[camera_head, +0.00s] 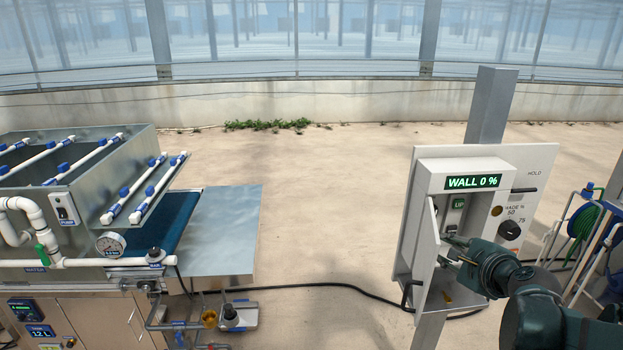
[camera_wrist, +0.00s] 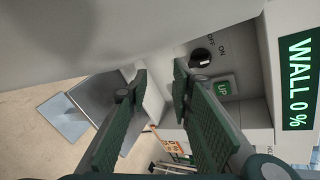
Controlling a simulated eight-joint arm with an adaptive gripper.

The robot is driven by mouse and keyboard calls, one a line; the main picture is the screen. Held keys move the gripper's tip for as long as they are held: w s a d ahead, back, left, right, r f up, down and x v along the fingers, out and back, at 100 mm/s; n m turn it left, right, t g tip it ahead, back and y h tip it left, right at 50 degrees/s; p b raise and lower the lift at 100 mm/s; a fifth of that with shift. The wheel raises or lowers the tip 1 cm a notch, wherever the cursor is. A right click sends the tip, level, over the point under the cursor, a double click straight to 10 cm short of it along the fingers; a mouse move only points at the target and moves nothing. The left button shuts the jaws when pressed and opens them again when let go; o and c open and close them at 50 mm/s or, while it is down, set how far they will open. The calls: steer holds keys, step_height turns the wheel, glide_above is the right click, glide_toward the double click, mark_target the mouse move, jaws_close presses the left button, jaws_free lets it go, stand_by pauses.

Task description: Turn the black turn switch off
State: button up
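The black turn switch (camera_wrist: 201,57) shows in the wrist view on the grey panel, beside the printed words OFF and ON. A small white mark shows on it; I cannot tell for sure which word it points to. I cannot make out the switch in the head view, where the box's side and my gripper cover that area. My gripper (camera_wrist: 158,88) is open and empty, its two green-padded fingers apart, with the switch beyond and slightly right of the right fingertip. In the head view my gripper (camera_head: 447,250) reaches into the open front of the box.
A green UP button (camera_wrist: 225,88) sits beside the switch. The green-lit display (camera_head: 473,182) reads WALL 0 %. The box's open door (camera_head: 428,240) stands left of my gripper. A black shade knob (camera_head: 509,230) is on the right plate. Metal seeder equipment (camera_head: 85,190) stands at left.

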steer(key=w+d+r+m+t+p, duration=0.1)
steer(key=w+d+r+m+t, duration=0.1)
steer(key=m, duration=1)
steer(key=shift+w+d+r+m+t, duration=0.35)
steer(key=shift+w+d+t, duration=0.5)
steer(key=shift+w+t, duration=0.6)
steer(key=shift+s+f, duration=0.1)
steer(key=shift+s, duration=0.05)
steer(key=w, duration=0.8)
jaws_close()
